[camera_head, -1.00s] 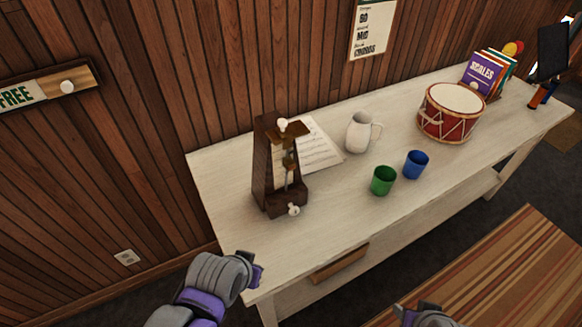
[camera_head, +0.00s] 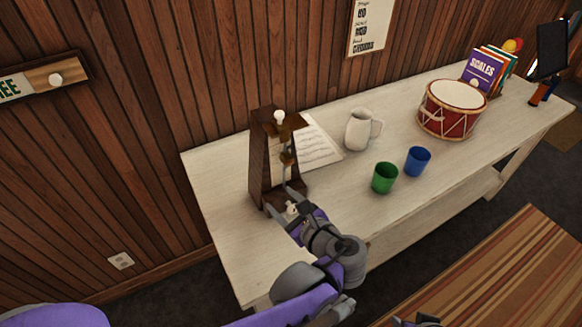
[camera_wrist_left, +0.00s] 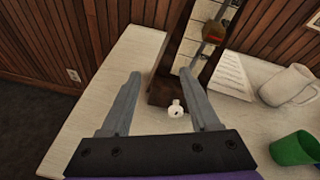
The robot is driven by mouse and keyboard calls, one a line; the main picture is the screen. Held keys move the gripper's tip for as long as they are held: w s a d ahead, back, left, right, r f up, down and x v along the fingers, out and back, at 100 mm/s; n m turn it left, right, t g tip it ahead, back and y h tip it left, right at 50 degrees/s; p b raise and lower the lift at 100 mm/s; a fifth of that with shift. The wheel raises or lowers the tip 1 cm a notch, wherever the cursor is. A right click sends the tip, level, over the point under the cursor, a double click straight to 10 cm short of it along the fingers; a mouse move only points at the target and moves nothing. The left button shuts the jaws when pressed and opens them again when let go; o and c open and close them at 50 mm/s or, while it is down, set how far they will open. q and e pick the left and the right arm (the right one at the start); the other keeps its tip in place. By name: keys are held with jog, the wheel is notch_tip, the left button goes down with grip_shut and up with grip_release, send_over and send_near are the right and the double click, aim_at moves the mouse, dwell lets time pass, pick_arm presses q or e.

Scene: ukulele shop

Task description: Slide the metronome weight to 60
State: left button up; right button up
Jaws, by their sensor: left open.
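The dark wooden metronome (camera_head: 259,166) stands upright near the left end of the white table. A white knob (camera_head: 280,115) is on top and a white winding key (camera_wrist_left: 176,108) is low on the front. My left gripper (camera_head: 280,200) is open and empty in front of the metronome's lower part, its fingers (camera_wrist_left: 160,74) pointing at it, below the weight. Scale numbers are too small to read. Only a grey bit of my right arm shows at the bottom edge.
A music sheet (camera_head: 318,148) lies behind the metronome. To its right on the table (camera_head: 225,220) are a white jug (camera_head: 358,131), a green cup (camera_head: 384,178), a blue cup (camera_head: 417,161), a red drum (camera_head: 447,122) and books (camera_head: 482,70). The table's front left is clear.

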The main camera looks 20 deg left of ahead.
aim_at(290, 162)
pick_arm(q)
jog(key=w+d+r+m+t+y, duration=0.25)
jog(key=d+r+m, duration=0.2)
jog(key=d, duration=0.25)
jog(key=shift+t, duration=0.35)
jog(key=x, duration=0.7)
jog(key=f+x, duration=0.1)
jog(key=x, duration=0.2)
jog(key=shift+a+f, duration=0.1)
jog(key=shift+a, duration=0.3)
jog(key=shift+h, duration=0.25)
grip_shut()
